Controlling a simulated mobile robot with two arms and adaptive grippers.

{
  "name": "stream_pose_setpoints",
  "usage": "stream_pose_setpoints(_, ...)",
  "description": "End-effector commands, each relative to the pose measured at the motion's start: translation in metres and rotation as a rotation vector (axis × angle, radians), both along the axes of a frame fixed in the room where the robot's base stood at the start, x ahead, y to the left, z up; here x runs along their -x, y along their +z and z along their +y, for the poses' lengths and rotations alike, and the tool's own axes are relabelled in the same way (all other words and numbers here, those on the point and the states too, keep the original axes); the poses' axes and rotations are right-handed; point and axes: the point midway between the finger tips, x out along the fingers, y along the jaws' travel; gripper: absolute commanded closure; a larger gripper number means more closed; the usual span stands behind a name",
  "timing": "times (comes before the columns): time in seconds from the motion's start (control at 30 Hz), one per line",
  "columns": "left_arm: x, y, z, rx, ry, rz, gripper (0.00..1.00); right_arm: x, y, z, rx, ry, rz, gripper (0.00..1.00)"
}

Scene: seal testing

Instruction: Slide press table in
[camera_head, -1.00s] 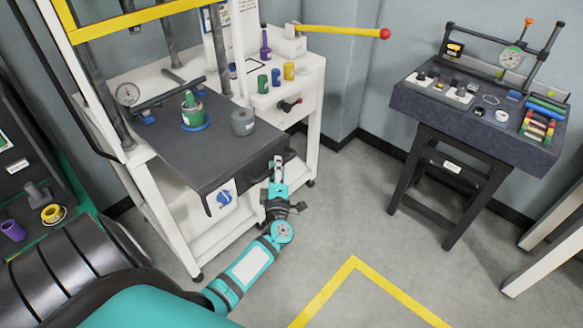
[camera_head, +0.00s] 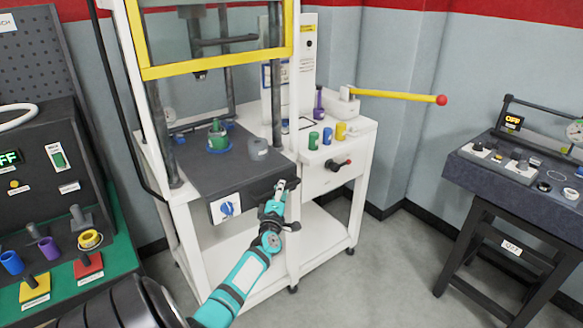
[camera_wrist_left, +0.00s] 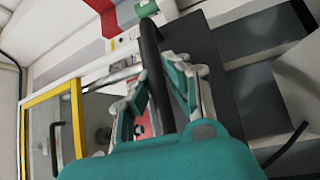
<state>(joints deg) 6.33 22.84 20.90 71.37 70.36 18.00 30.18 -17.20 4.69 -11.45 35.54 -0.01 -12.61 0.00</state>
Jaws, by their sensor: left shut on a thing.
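The press table (camera_head: 220,178) is a dark grey slab in the white press frame (camera_head: 180,220), pulled partly forward in the head view. A green part on a blue ring (camera_head: 217,138) and a grey cylinder (camera_head: 258,148) stand on it. A white panel with a blue knob (camera_head: 227,208) sits at its front left. My left gripper (camera_head: 287,186) is at the table's front right. In the left wrist view its fingers (camera_wrist_left: 162,78) are shut on the table's black handle bar (camera_wrist_left: 150,45). My right gripper is not in view.
The raised yellow-edged guard (camera_head: 215,62) is above the table. A yellow lever with a red ball (camera_head: 400,95) sticks out at right, above a white side cabinet (camera_head: 328,177). A console (camera_head: 40,190) is at left, a dark test bench (camera_head: 475,170) at right. Grey floor lies between.

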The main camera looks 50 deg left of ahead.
Motion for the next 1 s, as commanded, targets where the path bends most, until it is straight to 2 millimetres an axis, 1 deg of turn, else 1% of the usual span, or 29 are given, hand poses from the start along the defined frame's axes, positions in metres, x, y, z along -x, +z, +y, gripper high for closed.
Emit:
stream_pose_setpoints(0.03,-0.001,0.001,0.012,-0.007,0.005,-0.012,1.0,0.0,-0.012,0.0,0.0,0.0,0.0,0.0)
stream_pose_setpoints(0.2,-0.004,0.001,0.042,-0.005,0.004,-0.013,1.0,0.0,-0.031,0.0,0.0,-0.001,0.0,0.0)
stream_pose_setpoints(0.4,-0.006,0.002,0.069,-0.005,0.003,-0.012,1.0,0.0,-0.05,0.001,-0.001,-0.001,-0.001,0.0)
stream_pose_setpoints(0.5,-0.006,0.003,0.079,-0.005,0.003,-0.011,1.0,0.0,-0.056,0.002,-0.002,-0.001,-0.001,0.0)
stream_pose_setpoints(0.7,-0.008,0.004,0.09,-0.003,0.002,-0.011,1.0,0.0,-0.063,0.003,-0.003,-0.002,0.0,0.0)
stream_pose_setpoints(1.0,-0.008,0.006,0.094,-0.003,0.002,-0.011,1.0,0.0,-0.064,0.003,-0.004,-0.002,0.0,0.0)
